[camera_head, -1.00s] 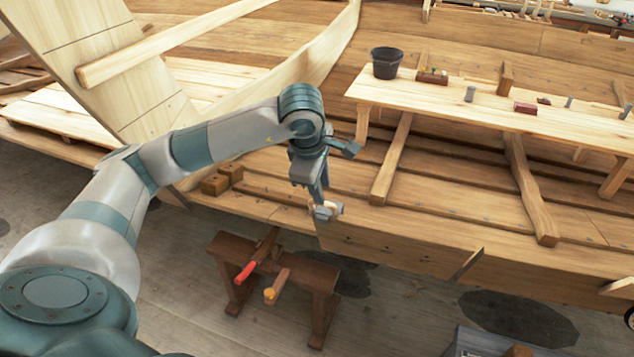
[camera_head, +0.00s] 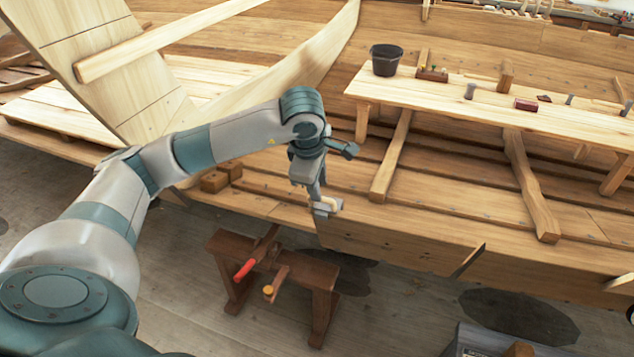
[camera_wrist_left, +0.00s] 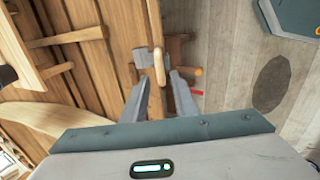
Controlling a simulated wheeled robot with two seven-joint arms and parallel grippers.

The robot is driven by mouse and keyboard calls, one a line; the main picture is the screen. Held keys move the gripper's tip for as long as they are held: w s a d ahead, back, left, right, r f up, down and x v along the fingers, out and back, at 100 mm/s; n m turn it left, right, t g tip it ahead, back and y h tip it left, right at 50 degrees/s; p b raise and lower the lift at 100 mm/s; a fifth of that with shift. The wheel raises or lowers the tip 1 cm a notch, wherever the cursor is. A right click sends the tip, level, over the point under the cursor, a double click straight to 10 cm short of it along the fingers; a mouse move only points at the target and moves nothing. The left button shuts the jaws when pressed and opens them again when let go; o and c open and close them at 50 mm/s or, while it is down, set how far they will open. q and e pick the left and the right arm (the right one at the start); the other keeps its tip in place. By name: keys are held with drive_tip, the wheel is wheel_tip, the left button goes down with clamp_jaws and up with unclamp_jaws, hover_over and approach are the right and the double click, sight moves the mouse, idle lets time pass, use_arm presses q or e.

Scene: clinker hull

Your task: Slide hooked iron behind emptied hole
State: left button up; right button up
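My left gripper (camera_head: 321,196) points down at the edge of the clinker hull. It is shut on the hooked iron (camera_head: 322,210), a small grey block with a pale wooden handle. In the left wrist view the grey iron (camera_wrist_left: 140,60) and its upright handle (camera_wrist_left: 158,66) show at the fingertips (camera_wrist_left: 160,77). The iron is close to the upper edge of the hull plank (camera_head: 385,245); I cannot tell whether it touches. Small dark dots show along the planking, but I cannot make out which is the emptied hole. My right gripper is out of view.
A brown sawhorse (camera_head: 300,270) with a red-handled tool (camera_head: 245,269) stands below the gripper. A pale plank bench (camera_head: 450,100) inside the hull carries a dark bucket (camera_head: 386,60) and several small tools.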

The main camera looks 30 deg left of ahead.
use_arm(q)
drive_tip(key=shift+b+x, duration=2.35)
drive_tip(key=shift+x, duration=0.75)
clamp_jaws()
drive_tip(key=shift+r, duration=0.1)
